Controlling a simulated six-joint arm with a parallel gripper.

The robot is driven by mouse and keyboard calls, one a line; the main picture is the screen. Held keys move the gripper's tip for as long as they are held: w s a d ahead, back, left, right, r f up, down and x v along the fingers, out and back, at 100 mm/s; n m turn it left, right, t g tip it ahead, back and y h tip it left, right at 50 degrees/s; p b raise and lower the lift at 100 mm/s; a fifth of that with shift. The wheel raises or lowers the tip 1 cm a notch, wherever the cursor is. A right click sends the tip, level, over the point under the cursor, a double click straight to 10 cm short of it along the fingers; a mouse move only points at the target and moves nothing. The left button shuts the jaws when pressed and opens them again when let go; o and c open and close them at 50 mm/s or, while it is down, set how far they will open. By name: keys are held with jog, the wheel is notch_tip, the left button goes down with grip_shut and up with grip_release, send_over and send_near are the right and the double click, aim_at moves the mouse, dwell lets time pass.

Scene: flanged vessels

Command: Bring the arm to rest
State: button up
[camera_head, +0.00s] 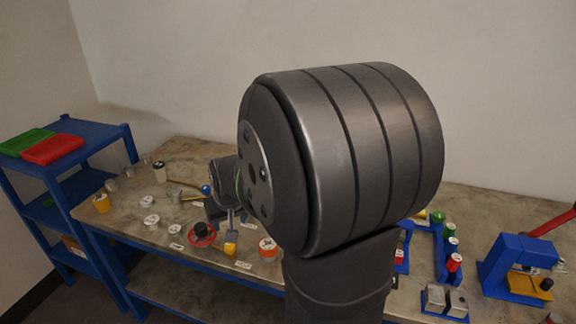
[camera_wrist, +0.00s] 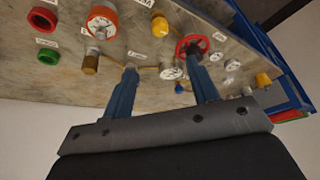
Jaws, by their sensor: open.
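My gripper (camera_wrist: 163,62) shows in the wrist view with its two blue fingers spread apart and nothing visible between their tips. The fingers stand out against the workbench and its small flanged parts; whether they touch any part cannot be told. In the head view my gripper (camera_head: 231,215) is small, over the middle of the bench, and partly hidden behind my large dark arm joint. A red-rimmed part with a black centre (camera_head: 202,235) stands just left of it. A yellow part (camera_head: 231,248) and an orange-ringed white part (camera_head: 268,248) are close by.
Several white, yellow and metal parts lie on the workbench (camera_head: 135,222). A blue shelf (camera_head: 90,146) with green and red trays stands at left. A blue rack (camera_head: 440,252) and blue press (camera_head: 515,262) stand at right. My arm hides the bench's middle. The space above the left bench looks clear.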

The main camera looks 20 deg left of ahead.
aim_at(231, 245)
jog(key=x, duration=1.7)
jog(key=shift+a, duration=0.15)
jog(key=shift+w+f, duration=0.15)
jog(key=shift+f, duration=0.05)
jog(key=shift+n+y, duration=0.3)
jog(key=shift+n, duration=0.3)
dwell(1.9)
jog(key=shift+n+g, duration=0.4)
jog(key=shift+n, duration=0.3)
jog(key=shift+w+r+n+g+y, duration=0.1)
jog(key=shift+n+g+y, duration=0.3)
jog(key=shift+n, duration=0.9)
jog(key=shift+w+n+g, duration=0.1)
jog(key=shift+n+g, duration=0.4)
jog(key=shift+n, duration=0.8)
jog(key=shift+n+g, duration=0.5)
jog(key=shift+n, duration=0.8)
